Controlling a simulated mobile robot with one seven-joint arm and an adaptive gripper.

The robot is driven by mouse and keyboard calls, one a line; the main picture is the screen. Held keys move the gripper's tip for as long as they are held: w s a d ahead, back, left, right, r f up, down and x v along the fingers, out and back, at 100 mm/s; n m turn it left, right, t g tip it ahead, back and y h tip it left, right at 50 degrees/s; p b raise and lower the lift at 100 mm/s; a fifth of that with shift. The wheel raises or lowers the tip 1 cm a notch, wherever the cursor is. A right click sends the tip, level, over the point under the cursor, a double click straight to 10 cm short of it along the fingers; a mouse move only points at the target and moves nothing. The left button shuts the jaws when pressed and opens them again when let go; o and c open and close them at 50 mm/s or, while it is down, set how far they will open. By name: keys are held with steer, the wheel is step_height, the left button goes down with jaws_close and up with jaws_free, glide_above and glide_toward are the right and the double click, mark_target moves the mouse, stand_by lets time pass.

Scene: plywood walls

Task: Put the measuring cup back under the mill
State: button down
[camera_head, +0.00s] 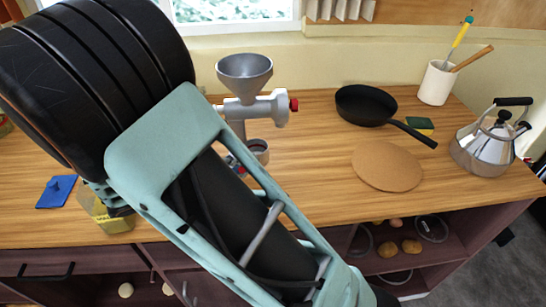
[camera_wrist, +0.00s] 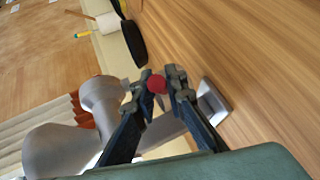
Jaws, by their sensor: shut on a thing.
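The mill (camera_head: 243,104) is grey metal with a funnel on top and a red end cap on its right; it stands upright on the counter. What looks like the measuring cup (camera_head: 260,147), round and grey, shows low beneath the mill's outlet, partly hidden by my arm. In the wrist view, my gripper (camera_wrist: 160,84) is closed around a small red part, apparently the measuring cup's handle (camera_wrist: 157,84). The mill (camera_wrist: 98,95) lies just beyond the fingers there. I cannot tell whether the cup touches the counter. The head view mostly hides my gripper behind the arm.
A black pan (camera_head: 364,104), a round brown board (camera_head: 386,166), a kettle (camera_head: 486,148) and a white utensil pot (camera_head: 437,83) stand to the right on the wooden counter. A blue item (camera_head: 56,191) lies at left. Shelves with food are below.

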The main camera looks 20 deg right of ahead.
steer(key=w+d, duration=0.1)
steer(key=d, duration=0.1)
steer(key=w+d, duration=0.1)
steer(key=d, duration=0.3)
steer(key=shift+w+d, duration=0.25)
steer(key=shift+w, duration=0.15)
steer(key=shift+w+d+p, duration=0.15)
steer(key=shift+d+p, duration=0.15)
steer(key=shift+d, duration=0.25)
steer(key=shift+f, duration=1.75)
steer(key=shift+f, duration=0.15)
steer(key=c, duration=2)
jaws_free()
steer(key=shift+o, duration=0.2)
steer(key=shift+r, duration=0.2)
steer(key=v, duration=1.2)
steer(key=shift+f+b, duration=0.1)
steer(key=shift+b, duration=0.25)
